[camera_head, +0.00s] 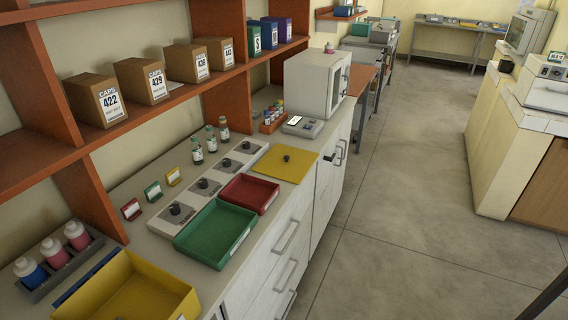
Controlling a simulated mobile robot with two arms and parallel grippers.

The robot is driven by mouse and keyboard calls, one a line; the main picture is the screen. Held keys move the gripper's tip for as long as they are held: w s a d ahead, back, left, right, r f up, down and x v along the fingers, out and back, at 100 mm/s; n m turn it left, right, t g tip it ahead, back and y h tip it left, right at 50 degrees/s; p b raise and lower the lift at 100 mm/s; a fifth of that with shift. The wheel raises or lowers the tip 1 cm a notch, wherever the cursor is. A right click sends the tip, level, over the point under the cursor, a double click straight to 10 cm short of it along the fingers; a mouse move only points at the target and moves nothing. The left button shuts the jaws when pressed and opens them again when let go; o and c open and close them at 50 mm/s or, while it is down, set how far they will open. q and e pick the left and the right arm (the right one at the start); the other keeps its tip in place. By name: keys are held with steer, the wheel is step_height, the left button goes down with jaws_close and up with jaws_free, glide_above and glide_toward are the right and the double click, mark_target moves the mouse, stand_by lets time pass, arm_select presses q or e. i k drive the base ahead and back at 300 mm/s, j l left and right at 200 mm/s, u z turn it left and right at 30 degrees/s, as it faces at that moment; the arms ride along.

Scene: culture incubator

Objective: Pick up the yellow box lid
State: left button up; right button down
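The yellow box lid (275,168) is a flat yellow square with a small black knob on top. It lies on the white counter, beyond the red tray and in front of the white incubator-like box. An open yellow box (185,306) stands at the near left end of the counter, cut off by the picture's bottom edge. Neither of my grippers is in view.
A red tray (262,186) and a green tray (244,236) stand on the counter's front edge. Several black-knobbed units (188,198) line up behind them. A white cabinet-like device (308,82) stands beyond the lid. An orange shelf (150,112) with boxes overhangs the counter. The floor (410,190) at right is clear.

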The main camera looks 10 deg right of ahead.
mark_target(286, 162)
steer(key=u, duration=0.25)
steer(key=i+l+u, duration=0.25)
steer(key=l+u, duration=0.15)
steer(key=i+l+u, duration=0.2)
steer(key=l+u, duration=0.15)
steer(key=i+l, duration=0.05)
steer(key=l, duration=0.05)
